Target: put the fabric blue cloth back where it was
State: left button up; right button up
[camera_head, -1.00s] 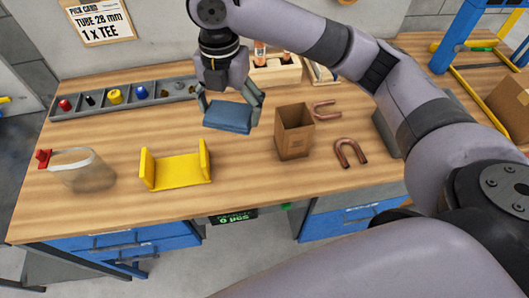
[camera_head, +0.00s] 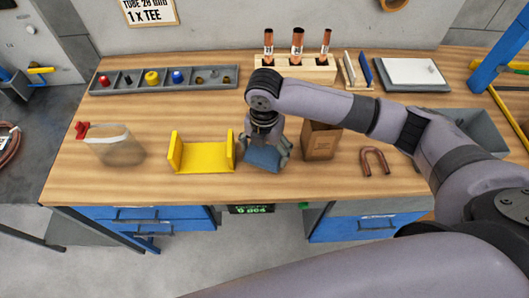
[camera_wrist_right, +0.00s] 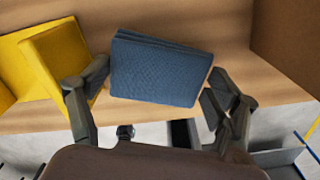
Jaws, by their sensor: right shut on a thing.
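The folded blue cloth (camera_head: 263,158) is between the fingers of my right gripper (camera_head: 265,155), close to the front part of the workbench. It also shows in the right wrist view (camera_wrist_right: 158,72), flat and folded, with the right gripper's fingers (camera_wrist_right: 157,100) at its two sides. The right gripper is shut on it. In the head view it sits between the yellow bracket and the cardboard box; I cannot tell whether it touches the bench. My left gripper is not in view.
The yellow bracket (camera_head: 202,158) is just left of the cloth, the brown cardboard box (camera_head: 319,143) just right. A copper U-bend (camera_head: 375,161) lies further right. A clear container (camera_head: 118,148) stands at left. A grey parts tray (camera_head: 165,80) and wooden tube rack (camera_head: 296,68) are behind.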

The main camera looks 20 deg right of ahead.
aim_at(265, 153)
notch_tip(265, 153, down, 2)
jog(key=shift+f, duration=0.1)
jog(key=shift+f, duration=0.1)
jog(key=o, duration=1)
jog(key=shift+f, duration=0.1)
jog(key=shift+c, duration=0.2)
notch_tip(265, 153, up, 12)
jog(key=b, duration=0.2)
jog(key=shift+r, duration=0.2)
